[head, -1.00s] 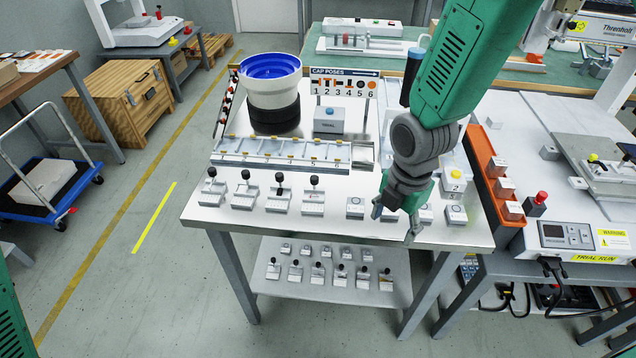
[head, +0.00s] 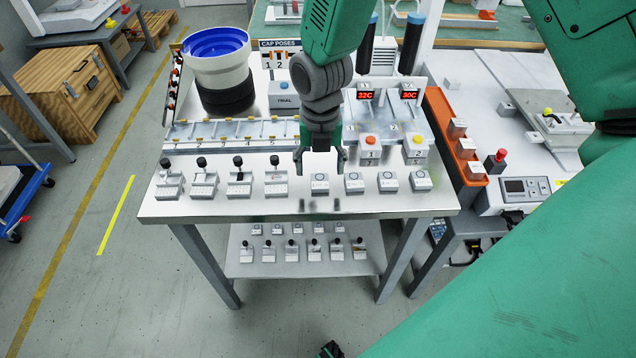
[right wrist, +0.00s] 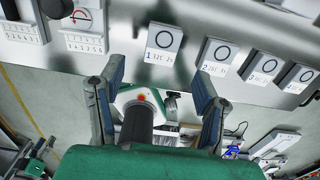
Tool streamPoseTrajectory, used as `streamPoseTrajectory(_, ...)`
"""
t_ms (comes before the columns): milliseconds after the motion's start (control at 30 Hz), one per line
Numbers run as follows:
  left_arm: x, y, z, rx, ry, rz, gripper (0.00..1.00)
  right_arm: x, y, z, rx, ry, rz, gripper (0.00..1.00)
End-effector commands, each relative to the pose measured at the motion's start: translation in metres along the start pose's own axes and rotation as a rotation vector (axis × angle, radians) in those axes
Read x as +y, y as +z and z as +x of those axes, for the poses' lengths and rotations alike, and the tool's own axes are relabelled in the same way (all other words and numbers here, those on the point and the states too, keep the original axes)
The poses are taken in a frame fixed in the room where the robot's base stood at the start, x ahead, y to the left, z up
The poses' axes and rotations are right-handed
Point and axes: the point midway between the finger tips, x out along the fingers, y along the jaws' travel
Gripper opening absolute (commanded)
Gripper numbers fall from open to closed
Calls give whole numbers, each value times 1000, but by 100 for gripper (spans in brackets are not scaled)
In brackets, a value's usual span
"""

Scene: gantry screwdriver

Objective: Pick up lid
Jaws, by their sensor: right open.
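I cannot tell for sure which piece is the lid. Several small grey blocks with a circle on their white faces, the first one (head: 320,183) nearest my gripper, stand in a row along the table's front edge. In the right wrist view the first circle-marked block (right wrist: 163,45) lies ahead of the fingers, slightly right of centre. Several grey blocks with black knobs (head: 276,177) continue the row to the left. My right gripper (head: 320,170) is open, pointing down above the first circle-marked block. Its spread fingers (right wrist: 157,75) hold nothing. My left gripper is not seen.
Behind stand a white bowl feeder with a blue inside (head: 218,55), a numbered slotted rail (head: 230,133) and a station with red displays (head: 390,105). An orange tray (head: 455,140) stands to the right. More knobbed pieces sit on the lower shelf (head: 300,262).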

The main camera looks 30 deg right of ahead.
Motion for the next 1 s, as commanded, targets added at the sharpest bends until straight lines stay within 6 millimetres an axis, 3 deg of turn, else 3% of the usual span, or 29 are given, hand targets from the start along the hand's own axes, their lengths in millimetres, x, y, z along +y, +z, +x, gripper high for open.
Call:
streamPoseTrajectory(300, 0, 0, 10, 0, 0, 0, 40, 1, -3, 44, 1, -2, 2, 59)
streamPoseTrajectory(633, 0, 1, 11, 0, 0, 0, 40, 1, -3, 51, 0, -1, 2, 59)
streamPoseTrajectory(667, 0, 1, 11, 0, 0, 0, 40, 1, -3, 51, 0, -1, 2, 55)
streamPoseTrajectory(767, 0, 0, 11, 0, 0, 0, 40, 1, -3, 51, 0, -1, 2, 20)
streamPoseTrajectory(800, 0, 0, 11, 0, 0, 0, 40, 1, -3, 51, 0, -1, 2, 15)
streamPoseTrajectory(1000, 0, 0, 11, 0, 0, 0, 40, 1, -3, 51, 0, -1, 2, 15)
